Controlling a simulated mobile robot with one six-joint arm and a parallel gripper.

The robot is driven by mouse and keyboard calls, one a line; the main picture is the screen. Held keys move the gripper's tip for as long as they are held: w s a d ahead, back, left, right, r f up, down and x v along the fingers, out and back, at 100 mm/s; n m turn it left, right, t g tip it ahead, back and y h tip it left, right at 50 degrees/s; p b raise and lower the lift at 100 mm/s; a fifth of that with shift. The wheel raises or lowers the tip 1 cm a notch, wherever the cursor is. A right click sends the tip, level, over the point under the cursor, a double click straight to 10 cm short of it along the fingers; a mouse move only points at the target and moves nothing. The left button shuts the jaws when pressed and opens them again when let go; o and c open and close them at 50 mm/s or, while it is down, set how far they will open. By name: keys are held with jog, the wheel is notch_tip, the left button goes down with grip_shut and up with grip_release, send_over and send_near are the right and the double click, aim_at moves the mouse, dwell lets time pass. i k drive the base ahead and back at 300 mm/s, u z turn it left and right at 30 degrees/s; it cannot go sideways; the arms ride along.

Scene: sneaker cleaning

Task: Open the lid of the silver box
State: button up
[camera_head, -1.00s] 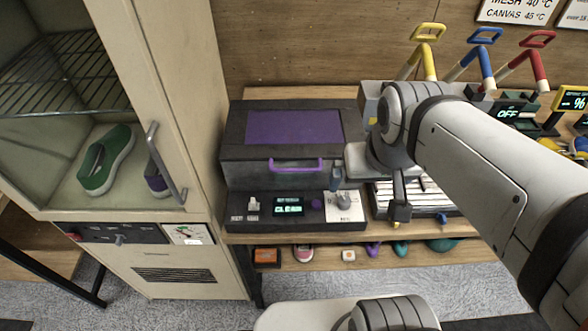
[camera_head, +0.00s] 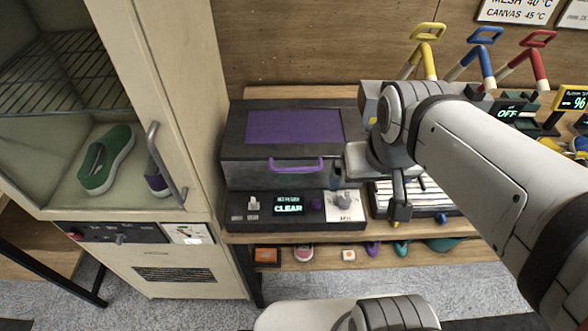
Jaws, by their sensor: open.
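The silver box (camera_head: 245,175) stands on the bench in the middle, with a dark lid, a purple top panel (camera_head: 293,127) and a purple handle (camera_head: 295,165) on its front. The lid is down. A control panel below its front shows a lit screen reading CLEAR (camera_head: 288,204). My gripper (camera_head: 366,203) is open at the box's right front side, pointing down, to the right of the purple handle. I see no object between its fingers.
A beige cabinet (camera_head: 215,120) with a metal door handle and green shoe (camera_head: 105,160) stands to the left. Yellow, blue and red levers (camera_head: 524,60) stand at the back right. A striped rack (camera_head: 425,192) sits beneath my wrist. Small items lie on the lower shelf.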

aim_at(320, 129)
jog(key=z, duration=0.65)
jog(key=k, duration=1.55)
jog(key=u, duration=0.55)
jog(key=i, duration=1)
jog(key=u, duration=0.05)
